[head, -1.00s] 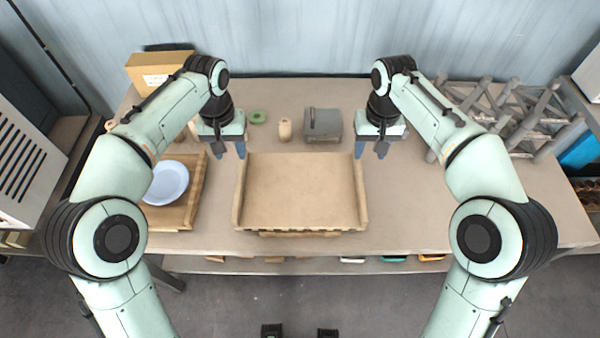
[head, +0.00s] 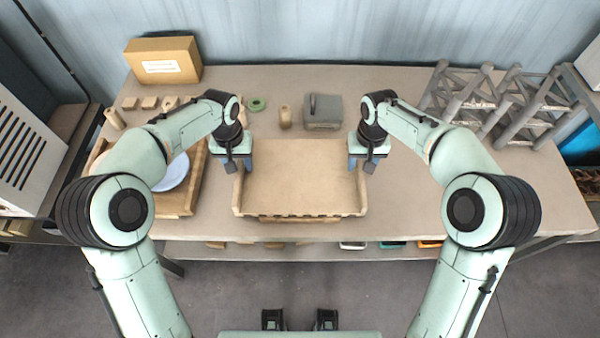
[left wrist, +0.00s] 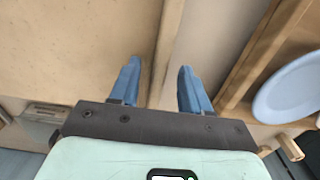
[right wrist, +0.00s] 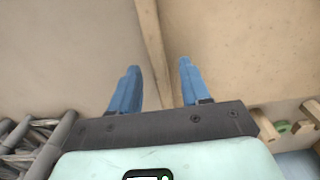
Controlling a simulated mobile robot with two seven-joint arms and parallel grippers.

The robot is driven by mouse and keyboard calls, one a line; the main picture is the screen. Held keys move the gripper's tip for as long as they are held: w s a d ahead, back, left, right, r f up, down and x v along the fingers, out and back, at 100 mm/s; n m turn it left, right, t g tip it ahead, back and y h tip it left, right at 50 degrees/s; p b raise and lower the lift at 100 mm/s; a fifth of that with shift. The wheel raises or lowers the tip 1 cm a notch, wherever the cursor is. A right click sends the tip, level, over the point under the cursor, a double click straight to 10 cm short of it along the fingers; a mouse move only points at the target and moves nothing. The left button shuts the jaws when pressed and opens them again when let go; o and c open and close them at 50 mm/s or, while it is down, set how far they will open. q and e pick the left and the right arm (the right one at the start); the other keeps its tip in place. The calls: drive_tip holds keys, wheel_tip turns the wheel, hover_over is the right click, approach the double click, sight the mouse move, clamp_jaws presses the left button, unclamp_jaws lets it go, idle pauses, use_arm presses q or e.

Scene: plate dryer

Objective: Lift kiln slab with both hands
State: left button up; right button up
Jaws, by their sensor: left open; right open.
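The kiln slab (head: 300,180) is a flat tan board with raised left and right edges, lying on the table in front of me. My left gripper (head: 238,166) is open at the slab's left edge. In the left wrist view its blue fingers (left wrist: 157,85) stand on either side of the slab's raised edge (left wrist: 166,45). My right gripper (head: 362,164) is open at the slab's right edge. In the right wrist view its fingers (right wrist: 157,85) stand on either side of the raised edge (right wrist: 152,45). I cannot tell whether any finger touches the slab.
A wooden tray (head: 178,208) with a pale blue plate (head: 174,172) is close left of the slab. A grey block (head: 323,112) and a small tan cylinder (head: 285,117) stand behind it. Grey racks (head: 520,110) are at the back right. The table right of the slab is clear.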

use_arm(q)
drive_tip(key=shift+f, duration=1.1)
use_arm(e)
drive_tip(key=shift+f, duration=1.1)
use_arm(q)
clamp_jaws()
use_arm(e)
clamp_jaws()
use_arm(q)
drive_tip(key=shift+w+r, duration=0.1)
drive_tip(key=shift+r, duration=0.05)
use_arm(e)
drive_tip(key=shift+w+r, duration=0.1)
drive_tip(key=shift+r, duration=0.05)
